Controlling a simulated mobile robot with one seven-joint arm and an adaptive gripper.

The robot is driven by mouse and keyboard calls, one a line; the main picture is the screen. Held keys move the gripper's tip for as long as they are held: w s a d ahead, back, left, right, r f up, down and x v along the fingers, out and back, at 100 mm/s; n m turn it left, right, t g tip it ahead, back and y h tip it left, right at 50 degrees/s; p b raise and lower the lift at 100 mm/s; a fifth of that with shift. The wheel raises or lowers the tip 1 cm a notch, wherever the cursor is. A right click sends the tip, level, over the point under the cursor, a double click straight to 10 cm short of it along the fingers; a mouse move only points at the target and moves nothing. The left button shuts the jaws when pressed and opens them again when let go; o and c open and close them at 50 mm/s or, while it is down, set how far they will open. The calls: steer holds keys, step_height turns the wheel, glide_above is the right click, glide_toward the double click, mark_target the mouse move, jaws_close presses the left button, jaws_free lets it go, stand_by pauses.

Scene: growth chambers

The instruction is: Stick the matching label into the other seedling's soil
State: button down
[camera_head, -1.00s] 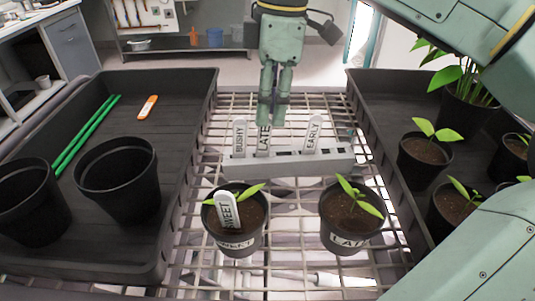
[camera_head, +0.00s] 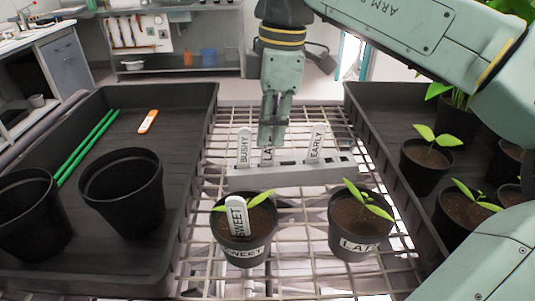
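Two potted seedlings stand on the wire rack. The left pot (camera_head: 243,250), marked SWEET, has a white SWEET label (camera_head: 237,216) upright in its soil. The right pot (camera_head: 360,243), marked LATE, holds a seedling and no label in its soil. Behind them a grey label holder (camera_head: 300,176) carries upright labels: BUSHY (camera_head: 244,147), LATE (camera_head: 266,156) and EARLY (camera_head: 317,143). My gripper (camera_head: 273,140) points down at the LATE label, its fingers covering the label's upper part. The fingers look close together; whether they grip the label is hidden.
A black tray on the left (camera_head: 130,262) holds two empty black pots (camera_head: 125,195), green sticks (camera_head: 88,145) and an orange-and-white tag (camera_head: 148,121). A black tray on the right (camera_head: 372,122) holds several potted plants. My arm crosses the upper right.

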stand_by(0.3)
steer(key=shift+d+r+p, duration=0.15)
steer(key=shift+r+p, duration=1.15)
steer(key=shift+r, duration=0.25)
steer(key=shift+d+r+p, duration=0.1)
steer(key=shift+r+p, duration=1.15)
steer(key=shift+r, duration=0.25)
steer(key=shift+d, duration=0.15)
